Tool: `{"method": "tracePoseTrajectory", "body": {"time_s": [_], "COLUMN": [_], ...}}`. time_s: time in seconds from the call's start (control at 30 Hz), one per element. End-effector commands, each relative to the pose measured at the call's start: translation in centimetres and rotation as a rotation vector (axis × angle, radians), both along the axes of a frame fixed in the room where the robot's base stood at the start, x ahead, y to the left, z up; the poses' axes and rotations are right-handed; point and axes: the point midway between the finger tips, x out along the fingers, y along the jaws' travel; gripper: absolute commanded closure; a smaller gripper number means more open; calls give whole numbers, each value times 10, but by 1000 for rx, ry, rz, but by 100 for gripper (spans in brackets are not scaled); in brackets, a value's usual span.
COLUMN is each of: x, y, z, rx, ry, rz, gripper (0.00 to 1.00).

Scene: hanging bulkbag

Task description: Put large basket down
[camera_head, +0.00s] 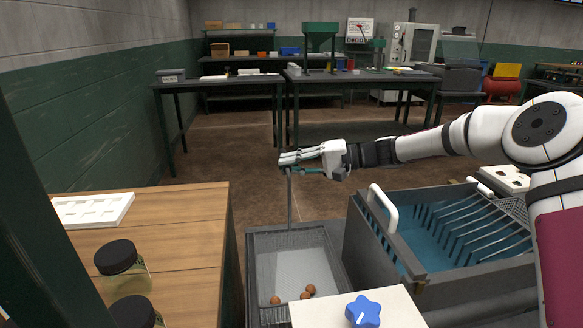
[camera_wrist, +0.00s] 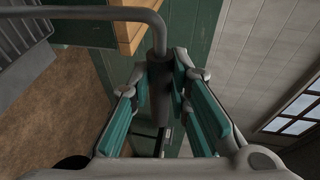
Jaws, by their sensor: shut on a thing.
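The large basket (camera_head: 262,262) is a grey wire-mesh basket in the head view, low between the wooden counter and the grey tank. The gripper is shut on the handle. Whether the basket's underside touches anything is hidden.
A grey tank (camera_head: 400,262) with blue inside, slanted bars and a white handle stands right of the basket. A wooden counter (camera_head: 165,240) with a white tray (camera_head: 92,210) and dark-lidded jars (camera_head: 118,262) is at left. A white panel with a blue knob (camera_head: 362,311) is in front. Work tables stand behind.

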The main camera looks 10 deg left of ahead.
Motion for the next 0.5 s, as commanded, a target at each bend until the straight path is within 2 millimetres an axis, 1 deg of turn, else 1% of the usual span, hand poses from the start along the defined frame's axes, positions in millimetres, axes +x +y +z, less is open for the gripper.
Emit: {"method": "tracePoseTrajectory", "body": {"time_s": [0.37, 0.4, 0.43, 0.47, 0.5], "x": [0, 0, 0, 0, 0], "y": [1, 0, 0, 0, 0], "z": [-3, -3, -3, -3, -3], "rx": [3, 1, 1, 1, 1], "ry": [-1, -2, -3, -2, -2], "rz": [0, 0, 1, 0, 0], "gripper": [100, 74, 67, 63, 63]}}
